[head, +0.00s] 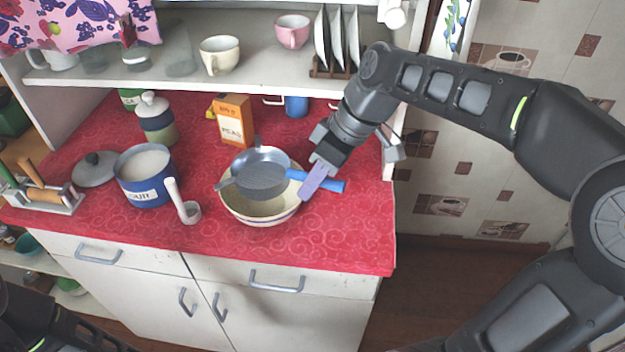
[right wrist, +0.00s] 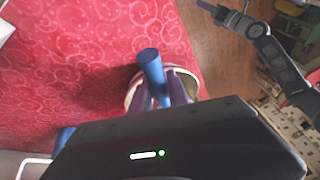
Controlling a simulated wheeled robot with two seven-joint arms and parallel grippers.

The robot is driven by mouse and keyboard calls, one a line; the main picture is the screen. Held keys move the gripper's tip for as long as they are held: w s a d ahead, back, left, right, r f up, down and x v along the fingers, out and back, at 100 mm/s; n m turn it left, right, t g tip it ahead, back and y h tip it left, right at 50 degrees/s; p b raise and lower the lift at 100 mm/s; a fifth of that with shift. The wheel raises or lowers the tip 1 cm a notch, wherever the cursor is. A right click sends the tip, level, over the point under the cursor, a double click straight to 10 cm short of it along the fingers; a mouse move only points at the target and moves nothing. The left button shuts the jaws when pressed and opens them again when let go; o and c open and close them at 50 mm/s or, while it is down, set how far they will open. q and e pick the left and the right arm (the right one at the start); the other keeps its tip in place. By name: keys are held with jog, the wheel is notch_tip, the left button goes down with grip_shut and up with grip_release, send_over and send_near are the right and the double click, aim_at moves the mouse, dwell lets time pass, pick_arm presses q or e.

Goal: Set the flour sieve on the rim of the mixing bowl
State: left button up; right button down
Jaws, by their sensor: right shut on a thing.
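The flour sieve (head: 262,178) has a grey mesh, a metal rim and a blue handle (head: 331,185). In the head view it is over the cream mixing bowl (head: 262,212), covering much of its opening. I cannot tell whether it touches the bowl's rim. My right gripper (head: 312,182), with purple fingers, is shut on the handle at the bowl's right side. In the right wrist view the blue handle (right wrist: 151,66) stands between the fingers, and part of the bowl (right wrist: 191,80) shows behind. My left gripper (right wrist: 208,6) shows small at the top; its jaws are unclear.
Left of the bowl are a blue flour pot (head: 145,190), a white-handled ladle or scoop (head: 186,208) and a lid (head: 95,168). An orange box (head: 235,121) and a blue mug (head: 296,106) stand behind. The red counter (head: 345,245) is clear at the front right.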

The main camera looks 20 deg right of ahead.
jog(key=shift+f+b, duration=0.8)
jog(key=shift+f, duration=0.25)
jog(key=shift+f, duration=0.1)
